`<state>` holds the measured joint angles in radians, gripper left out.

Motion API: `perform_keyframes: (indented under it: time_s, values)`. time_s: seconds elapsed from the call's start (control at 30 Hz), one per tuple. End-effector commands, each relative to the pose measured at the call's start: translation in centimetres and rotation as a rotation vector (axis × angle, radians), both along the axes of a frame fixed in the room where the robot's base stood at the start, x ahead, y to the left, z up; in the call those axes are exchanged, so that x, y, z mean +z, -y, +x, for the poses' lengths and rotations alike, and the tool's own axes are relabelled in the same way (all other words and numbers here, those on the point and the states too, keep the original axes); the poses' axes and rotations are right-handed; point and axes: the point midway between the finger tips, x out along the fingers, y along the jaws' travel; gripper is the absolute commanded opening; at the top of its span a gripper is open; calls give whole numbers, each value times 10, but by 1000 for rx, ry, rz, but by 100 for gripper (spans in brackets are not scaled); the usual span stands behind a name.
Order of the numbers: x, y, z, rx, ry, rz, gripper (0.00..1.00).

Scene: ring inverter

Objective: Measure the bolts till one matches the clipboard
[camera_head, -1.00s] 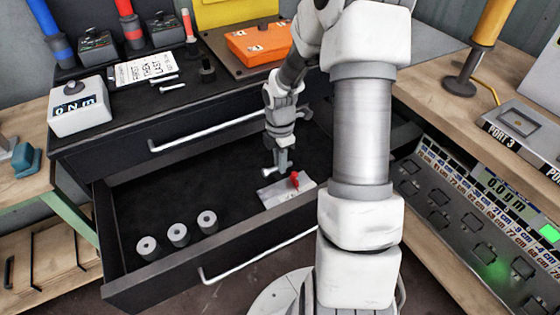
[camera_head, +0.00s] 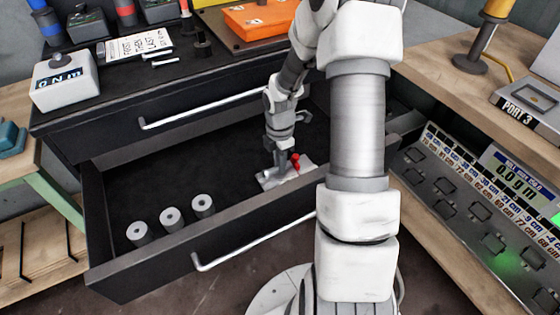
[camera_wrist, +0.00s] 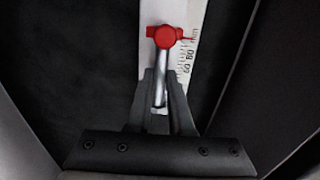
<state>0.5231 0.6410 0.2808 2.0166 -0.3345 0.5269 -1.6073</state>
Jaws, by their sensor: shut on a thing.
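My gripper (camera_head: 281,164) is down in the open drawer, over a pale measuring plate (camera_head: 268,183) with a red marker (camera_head: 295,160). The wrist view shows the gripper (camera_wrist: 160,92) shut on a silver bolt (camera_wrist: 162,72). The bolt lies along the scale of the plate (camera_wrist: 155,12), with one end at or under the red marker (camera_wrist: 165,37). I cannot tell whether it touches the marker. Marks near 60 and 80 mm show. A white lettered sheet (camera_head: 140,47), perhaps the clipboard, lies on the cabinet top. Loose bolts (camera_head: 165,62) lie beside it.
Three grey cylinders (camera_head: 170,218) stand at the drawer's front left. The drawer's front wall (camera_head: 130,265) and the cabinet handle (camera_head: 205,110) are near my arm.

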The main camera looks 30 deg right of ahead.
Motion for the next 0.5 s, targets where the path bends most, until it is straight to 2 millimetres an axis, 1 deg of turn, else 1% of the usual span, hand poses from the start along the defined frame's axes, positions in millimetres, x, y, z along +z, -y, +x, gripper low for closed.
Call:
perform_keyframes:
  time_s: [0.2,0.23,0.3,0.37,0.4,0.5]
  values:
    - [0,0,0,0,0,0,0]
    - [0,0,0,0,0,0,23]
    - [0,0,0,0,0,0,35]
    - [0,0,0,0,0,0,46]
    - [0,0,0,0,0,0,53]
    - [0,0,0,0,0,0,54]
